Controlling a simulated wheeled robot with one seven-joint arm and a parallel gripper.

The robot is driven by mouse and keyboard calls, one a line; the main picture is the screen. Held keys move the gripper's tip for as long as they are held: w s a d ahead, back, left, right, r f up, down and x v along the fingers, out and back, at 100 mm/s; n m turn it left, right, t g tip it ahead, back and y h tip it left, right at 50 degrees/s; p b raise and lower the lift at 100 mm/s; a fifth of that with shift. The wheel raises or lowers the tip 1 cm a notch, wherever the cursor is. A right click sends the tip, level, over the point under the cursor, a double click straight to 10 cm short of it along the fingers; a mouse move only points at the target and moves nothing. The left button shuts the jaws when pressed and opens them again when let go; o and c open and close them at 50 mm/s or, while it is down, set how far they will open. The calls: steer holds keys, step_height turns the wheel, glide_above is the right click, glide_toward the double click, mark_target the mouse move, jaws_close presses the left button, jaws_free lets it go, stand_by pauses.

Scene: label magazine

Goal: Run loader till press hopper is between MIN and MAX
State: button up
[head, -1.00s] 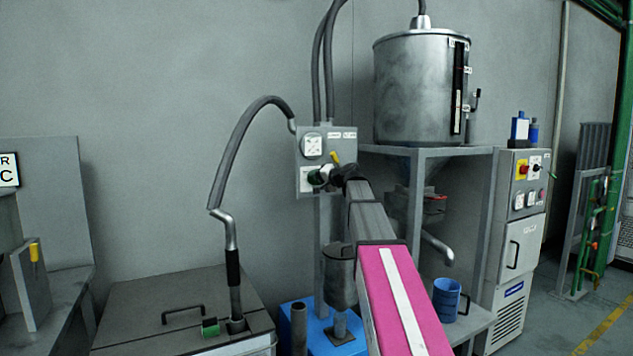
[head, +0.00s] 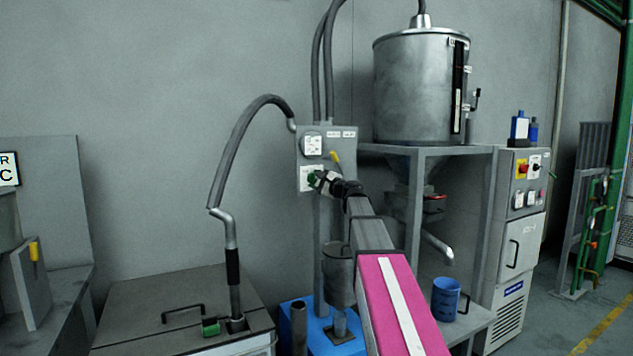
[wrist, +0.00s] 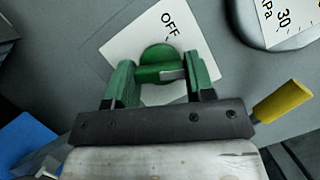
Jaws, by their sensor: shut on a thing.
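My gripper (head: 318,179) is at the loader's control box (head: 342,145). In the wrist view its green fingers (wrist: 159,84) are on either side of a green knob (wrist: 158,56) and shut on it. The knob sits on a white plate (wrist: 130,38) with "OFF" readable above it; a pale mark shows on the knob's right. The press hopper (head: 415,90) is the steel drum on a frame at the right. It has a dark upright sight slot (head: 460,80), with a pale stretch low in it. Its small labels are unreadable, so I cannot tell the level against MIN and MAX.
A yellow lever (head: 334,157) and a gauge (head: 312,145) are on the box close to my gripper. A grey hose (head: 238,135) runs down to a lidded bin (head: 165,300). A blue cup (head: 446,299) stands under the hopper's spout.

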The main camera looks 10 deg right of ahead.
steer(key=shift+f+m+t+h, duration=0.15)
steer(key=shift+m+t, duration=0.4)
steer(key=shift+m, duration=0.7)
steer(key=shift+r+m+t+h, duration=0.15)
steer(key=shift+m+t, duration=0.4)
steer(key=shift+m, duration=0.7)
steer(key=shift+f, duration=0.15)
steer(key=o, duration=0.9)
steer(key=v, duration=1.1)
